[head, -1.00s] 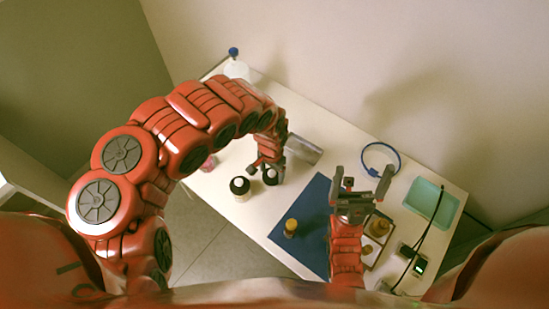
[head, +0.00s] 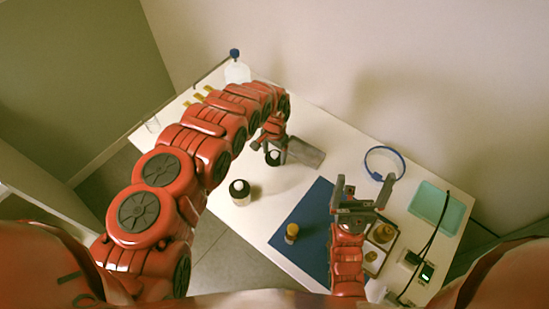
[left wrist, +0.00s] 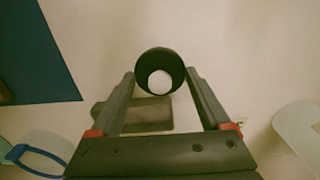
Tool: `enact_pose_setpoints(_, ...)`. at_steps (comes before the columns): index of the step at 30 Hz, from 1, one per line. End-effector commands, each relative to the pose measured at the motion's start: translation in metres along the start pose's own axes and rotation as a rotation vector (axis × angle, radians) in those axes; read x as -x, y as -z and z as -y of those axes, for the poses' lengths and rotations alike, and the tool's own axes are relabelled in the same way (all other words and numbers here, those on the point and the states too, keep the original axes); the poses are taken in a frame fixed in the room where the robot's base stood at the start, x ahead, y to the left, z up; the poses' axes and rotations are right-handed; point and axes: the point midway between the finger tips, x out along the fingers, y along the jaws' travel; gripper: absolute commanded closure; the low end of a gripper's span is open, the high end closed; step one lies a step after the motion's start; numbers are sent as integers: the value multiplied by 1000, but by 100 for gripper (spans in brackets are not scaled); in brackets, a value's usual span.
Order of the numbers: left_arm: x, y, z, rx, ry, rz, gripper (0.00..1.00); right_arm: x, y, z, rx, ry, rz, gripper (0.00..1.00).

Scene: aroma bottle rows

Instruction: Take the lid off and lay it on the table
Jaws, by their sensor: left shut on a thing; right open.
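My left gripper (head: 272,143) is shut on a black round lid-like piece with a white centre (head: 273,157), over the table (head: 320,140). In the left wrist view the same black piece (left wrist: 160,57) sits between the fingertips of the left gripper (left wrist: 160,76). A white bottle with a dark top and pale centre (head: 240,191) stands upright near the table's front edge, apart from the gripper. I cannot tell whether the held piece touches the table. My right gripper (head: 361,190) is open and empty, above the blue mat's right side.
A grey block (head: 304,153) lies just right of the left gripper. A blue mat (head: 305,205) bears a small amber bottle (head: 291,233). A blue ring (head: 384,162), teal tray (head: 437,206) and device with a display (head: 426,273) are at right. A blue-capped bottle (head: 236,72) stands behind.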

Motion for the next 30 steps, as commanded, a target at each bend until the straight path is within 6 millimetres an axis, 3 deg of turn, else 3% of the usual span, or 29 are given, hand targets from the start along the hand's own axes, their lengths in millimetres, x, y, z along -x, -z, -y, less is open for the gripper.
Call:
enact_pose_setpoints(5, -17, 0, -1, 0, -1, -3, 87, -10, 2, 0, 0, 0, 0, 0)
enact_pose_setpoints(12, -34, 0, -1, -1, 0, -3, 87, -9, 2, 0, 0, 0, 0, 0)
enact_pose_setpoints(25, -39, 0, 0, -1, 1, -2, 87, -5, 1, 0, 0, 0, 0, 0)
enact_pose_setpoints(26, -37, 0, 0, -1, 1, -2, 15, -6, 1, 0, 0, 0, 0, 0)
enact_pose_setpoints(28, -37, 0, 0, -1, 1, -2, 2, -7, 1, 0, 0, 0, 0, 0)
enact_pose_setpoints(30, -37, 0, 0, -1, 1, -2, 0, -7, 1, 0, 0, 0, 0, 0)
